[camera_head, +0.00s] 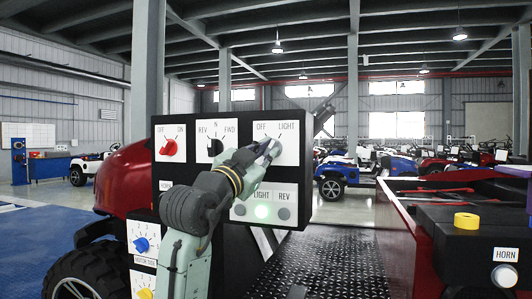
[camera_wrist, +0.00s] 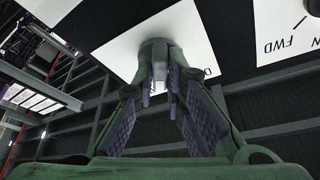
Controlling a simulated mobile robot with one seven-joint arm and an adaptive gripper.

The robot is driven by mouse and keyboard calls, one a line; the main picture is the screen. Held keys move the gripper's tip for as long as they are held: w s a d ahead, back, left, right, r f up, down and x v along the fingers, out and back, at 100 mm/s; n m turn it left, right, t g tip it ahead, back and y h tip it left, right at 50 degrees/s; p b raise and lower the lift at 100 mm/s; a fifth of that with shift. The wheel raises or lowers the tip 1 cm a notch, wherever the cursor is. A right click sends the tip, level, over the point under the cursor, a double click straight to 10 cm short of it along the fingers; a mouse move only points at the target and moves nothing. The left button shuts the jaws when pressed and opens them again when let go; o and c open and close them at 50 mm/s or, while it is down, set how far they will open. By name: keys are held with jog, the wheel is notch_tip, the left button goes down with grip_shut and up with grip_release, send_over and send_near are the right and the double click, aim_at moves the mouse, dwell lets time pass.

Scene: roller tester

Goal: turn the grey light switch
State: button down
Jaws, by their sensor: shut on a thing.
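The grey light switch (camera_wrist: 155,46) is on the white plate marked OFF and LIGHT (camera_head: 288,122), at the upper right of the black control panel. My gripper (camera_head: 272,149) is at this plate and covers most of the switch in the head view. In the wrist view, my gripper's fingers (camera_wrist: 159,82) close around the switch from both sides. The fingers hide part of it, so its exact pointing direction is hard to tell.
To the left on the panel are a red OFF/ON knob (camera_head: 169,148) and a black REV/N/FWD knob (camera_head: 215,147). The REV lamp (camera_head: 284,213) looks dark. Blue (camera_head: 141,244) and yellow knobs sit lower left. A red-sided bench with a yellow button (camera_head: 466,221) stands right.

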dwell(0.3)
jog(key=c, duration=1.6)
grip_release()
jog(key=shift+c, duration=0.2)
jog(key=shift+w, duration=0.1)
jog(key=v, duration=1.2)
jog(key=shift+f, duration=0.1)
